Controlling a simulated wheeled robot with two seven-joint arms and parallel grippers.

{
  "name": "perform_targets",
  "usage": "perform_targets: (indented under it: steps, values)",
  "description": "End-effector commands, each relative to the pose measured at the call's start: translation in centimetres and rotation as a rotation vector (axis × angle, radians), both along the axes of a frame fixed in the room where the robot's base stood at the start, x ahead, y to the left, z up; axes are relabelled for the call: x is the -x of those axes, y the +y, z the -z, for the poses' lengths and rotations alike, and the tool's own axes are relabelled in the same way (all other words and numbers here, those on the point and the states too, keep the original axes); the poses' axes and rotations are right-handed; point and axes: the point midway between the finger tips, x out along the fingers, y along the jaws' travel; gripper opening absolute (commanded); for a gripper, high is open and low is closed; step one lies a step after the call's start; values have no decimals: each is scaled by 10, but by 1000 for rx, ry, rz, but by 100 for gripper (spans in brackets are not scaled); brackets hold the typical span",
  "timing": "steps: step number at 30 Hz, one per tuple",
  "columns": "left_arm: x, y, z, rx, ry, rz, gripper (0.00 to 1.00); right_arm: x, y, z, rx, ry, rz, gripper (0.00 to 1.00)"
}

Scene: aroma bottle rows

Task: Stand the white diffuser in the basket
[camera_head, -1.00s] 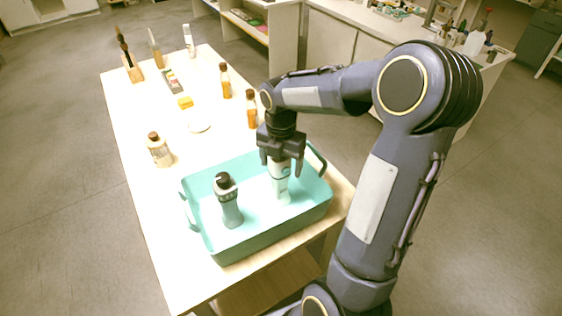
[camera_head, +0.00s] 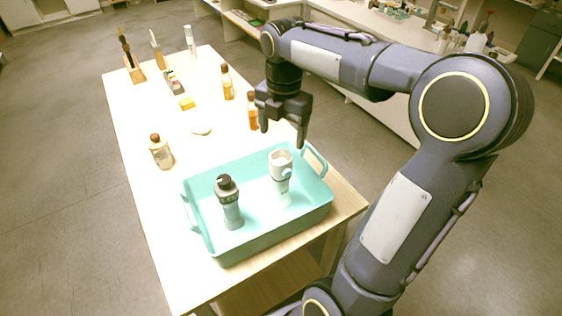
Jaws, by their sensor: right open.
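The white diffuser (camera_head: 281,178) stands upright in the right part of the teal basket (camera_head: 243,247), apart from the walls. A grey-green bottle with a black cap (camera_head: 229,203) stands in the basket to its left. My right gripper (camera_head: 282,136) is open and empty, pointing down above the diffuser and the basket's far edge, clear of both. My left gripper is not in view.
The basket sits at the near end of a light wooden table (camera_head: 150,205). A cream bottle (camera_head: 160,151) stands left of the basket. Amber bottles (camera_head: 227,83) (camera_head: 252,112) stand behind it, with a yellow item (camera_head: 187,103) and a pale disc (camera_head: 201,129) nearby.

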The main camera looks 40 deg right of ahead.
Motion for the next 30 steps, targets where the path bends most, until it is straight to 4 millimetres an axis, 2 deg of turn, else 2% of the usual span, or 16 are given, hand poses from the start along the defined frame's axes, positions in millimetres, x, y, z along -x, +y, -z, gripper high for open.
perform_targets:
  steps: [2, 7, 12, 15, 18, 22, 30]
  values:
    - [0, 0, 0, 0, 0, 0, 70, 17, 12, -4, -29, -40, 158, 76]
    - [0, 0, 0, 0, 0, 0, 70, 69, 51, 0, -188, -122, 719, 76]
    - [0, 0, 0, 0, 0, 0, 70, 118, 91, 18, -424, -111, 1317, 76]
    - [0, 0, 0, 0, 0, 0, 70, 138, 110, 32, -555, -60, 1605, 76]
    - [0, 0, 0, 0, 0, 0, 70, 152, 124, 43, -651, 1, 1811, 76]
    - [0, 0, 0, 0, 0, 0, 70, 161, 133, 51, -719, 55, 1955, 76]
    - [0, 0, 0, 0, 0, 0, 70, 162, 134, 53, -731, 70, 1990, 76]
